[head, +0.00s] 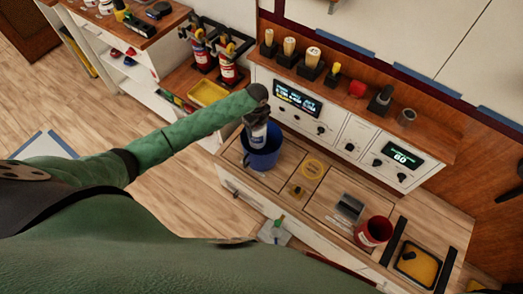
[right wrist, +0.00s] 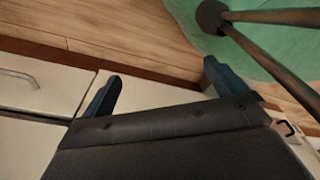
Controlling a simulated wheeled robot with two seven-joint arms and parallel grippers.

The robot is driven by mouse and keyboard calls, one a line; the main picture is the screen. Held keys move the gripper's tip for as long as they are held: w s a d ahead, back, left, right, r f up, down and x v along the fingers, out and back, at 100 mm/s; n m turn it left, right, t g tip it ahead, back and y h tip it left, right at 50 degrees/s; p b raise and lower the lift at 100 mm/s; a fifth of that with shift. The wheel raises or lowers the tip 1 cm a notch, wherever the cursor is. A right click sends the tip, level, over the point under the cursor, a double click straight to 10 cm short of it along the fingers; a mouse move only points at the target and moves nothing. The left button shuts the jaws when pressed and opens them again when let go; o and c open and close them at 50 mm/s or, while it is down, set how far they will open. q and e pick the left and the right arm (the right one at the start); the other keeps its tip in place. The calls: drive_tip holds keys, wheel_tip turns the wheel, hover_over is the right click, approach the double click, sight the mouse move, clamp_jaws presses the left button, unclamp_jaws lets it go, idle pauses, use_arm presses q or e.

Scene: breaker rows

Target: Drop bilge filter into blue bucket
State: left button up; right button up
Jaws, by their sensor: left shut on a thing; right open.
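My left gripper (head: 256,122) is over the blue bucket (head: 262,158) in the head view, pointing down. It is shut on the bilge filter (head: 258,136), a white and blue cylinder, held at the bucket's mouth. I cannot tell how far the filter's lower end is inside the rim. The bucket stands upright on the wooden counter. My right gripper (right wrist: 160,88) is open in the right wrist view, with nothing between its two dark fingers. It faces white drawer fronts and the wooden floor.
A red bucket (head: 373,233) stands farther right on the counter (head: 315,190), with a grey box (head: 348,207) beside it. A panel with displays (head: 297,98) rises behind. A yellow tray (head: 208,93) and fire extinguishers (head: 228,70) are at the back left.

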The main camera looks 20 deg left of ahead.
use_arm(q)
drive_tip(key=shift+w+f+b, duration=0.1)
drive_tip(key=shift+f+b, duration=0.4)
drive_tip(key=shift+f, duration=0.4)
use_arm(e)
drive_tip(key=w, duration=0.3)
drive_tip(key=w+r, duration=0.1)
drive_tip(key=shift+w+a, duration=0.15)
drive_tip(key=shift+a, duration=0.15)
use_arm(q)
drive_tip(key=o, duration=1.8)
use_arm(e)
drive_tip(key=shift+s+f, duration=0.1)
drive_tip(key=shift+s, duration=0.25)
drive_tip(key=shift+a, duration=0.1)
use_arm(q)
drive_tip(key=shift+r+b, duration=0.35)
drive_tip(key=shift+r, duration=0.1)
wheel_tip(320, 180, up, 6)
drive_tip(key=shift+f+b, duration=0.15)
drive_tip(key=shift+b, duration=0.85)
drive_tip(key=shift+r, duration=0.6)
use_arm(e)
drive_tip(key=w+a+r, duration=0.2)
drive_tip(key=w+r, duration=0.1)
drive_tip(key=w, duration=0.1)
drive_tip(key=shift+w+r, duration=0.2)
drive_tip(key=shift+r, duration=0.05)
